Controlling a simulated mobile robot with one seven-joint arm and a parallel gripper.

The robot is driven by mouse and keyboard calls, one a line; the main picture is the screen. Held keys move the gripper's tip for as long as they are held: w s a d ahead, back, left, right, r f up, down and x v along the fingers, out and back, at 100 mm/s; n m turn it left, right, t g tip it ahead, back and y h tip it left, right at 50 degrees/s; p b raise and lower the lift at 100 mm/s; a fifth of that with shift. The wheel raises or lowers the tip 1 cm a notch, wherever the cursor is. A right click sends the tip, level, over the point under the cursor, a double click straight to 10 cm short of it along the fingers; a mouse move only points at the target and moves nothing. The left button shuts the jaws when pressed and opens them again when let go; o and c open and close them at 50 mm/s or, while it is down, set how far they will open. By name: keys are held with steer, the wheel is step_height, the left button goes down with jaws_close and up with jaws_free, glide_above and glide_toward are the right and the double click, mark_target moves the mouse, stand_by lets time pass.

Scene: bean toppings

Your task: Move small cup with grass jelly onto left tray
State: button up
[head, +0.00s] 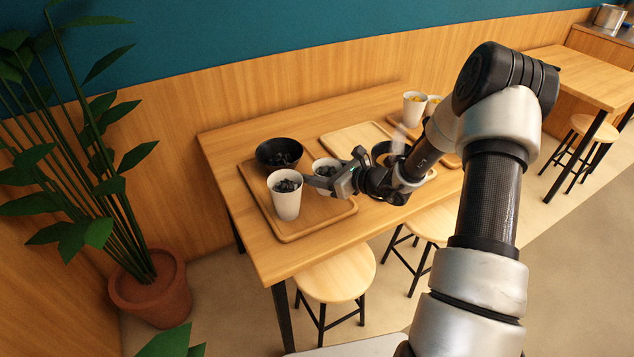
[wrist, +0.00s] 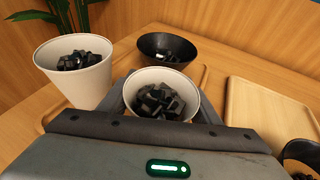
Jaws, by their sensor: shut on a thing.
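A small white cup (head: 326,169) with black grass jelly cubes is held in my gripper (head: 323,183), which is shut on it. In the wrist view the small cup (wrist: 160,97) is upright between the two fingers, its jelly showing. The left tray (head: 312,222), brown wood, lies on the near left of the table, and the small cup is over its right part. I cannot tell whether the cup's base touches the tray, as my gripper hides it.
On the left tray stand a tall white cup (head: 286,197) of jelly and a black bowl (head: 279,150) of jelly, close beside the small cup. A pale empty tray (head: 355,142) lies in the middle. Cups with yellow topping (head: 414,108) stand further right. Stools (head: 336,275) stand below.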

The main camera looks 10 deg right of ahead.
steer(key=shift+f+b, duration=0.3)
steer(key=shift+f, duration=1.3)
steer(key=shift+f, duration=0.1)
steer(key=shift+f, duration=0.15)
steer(key=o, duration=1.1)
steer(key=shift+o, duration=0.2)
steer(key=shift+r, duration=0.4)
steer(key=p+v, duration=0.1)
steer(key=v, duration=1.1)
steer(key=shift+f+p, duration=0.1)
steer(key=shift+p, duration=0.3)
